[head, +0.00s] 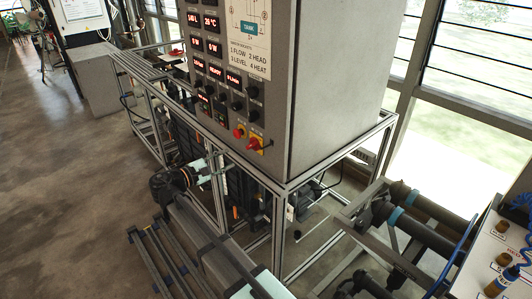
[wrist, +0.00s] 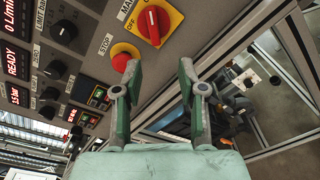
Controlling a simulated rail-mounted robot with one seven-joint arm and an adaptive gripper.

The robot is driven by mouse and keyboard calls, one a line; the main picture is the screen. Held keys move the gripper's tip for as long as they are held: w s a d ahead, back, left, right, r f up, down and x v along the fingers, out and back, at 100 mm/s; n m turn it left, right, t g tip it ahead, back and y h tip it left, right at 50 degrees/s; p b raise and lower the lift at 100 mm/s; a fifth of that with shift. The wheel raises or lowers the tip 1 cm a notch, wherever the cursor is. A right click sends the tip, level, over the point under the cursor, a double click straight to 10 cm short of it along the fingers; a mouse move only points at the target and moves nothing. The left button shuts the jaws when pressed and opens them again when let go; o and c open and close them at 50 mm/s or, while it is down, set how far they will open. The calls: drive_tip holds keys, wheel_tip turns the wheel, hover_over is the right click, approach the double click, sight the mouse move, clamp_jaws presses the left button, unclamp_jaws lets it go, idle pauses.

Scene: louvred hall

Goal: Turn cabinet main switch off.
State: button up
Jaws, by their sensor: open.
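The main switch (wrist: 152,24) is a red rotary handle on a yellow plate at the top of the wrist view. Its handle lies roughly up-down in the picture; the OFF lettering is on the plate's left side, beside the handle. In the head view the switch (head: 257,144) is at the lower right of the grey cabinet's (head: 318,90) front. My gripper (wrist: 160,76) is open and empty. Its two green fingers point towards the panel, below the switch in the wrist view and apart from the handle.
A red mushroom stop button (wrist: 123,56) on a yellow base sits just left of the switch, close to my left finger. Black knobs (wrist: 63,28) and lit displays (wrist: 14,62) fill the panel further left. A metal frame (head: 285,188) runs under the cabinet.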

sight(249, 147)
drive_tip(key=shift+n+h, duration=0.3)
drive_tip(key=shift+n, duration=0.2)
drive_tip(key=shift+r+b+x, duration=0.1)
drive_tip(key=shift+r+x, duration=0.1)
drive_tip(key=shift+x, duration=1.45)
drive_tip(key=shift+r+b+x, duration=0.1)
drive_tip(key=shift+r+x, duration=0.05)
drive_tip(key=shift+x, duration=1.55)
drive_tip(key=shift+r+b+x, duration=0.1)
drive_tip(key=shift+r+x, duration=0.1)
drive_tip(key=shift+x, duration=1.45)
drive_tip(key=shift+s+d, duration=0.1)
clamp_jaws()
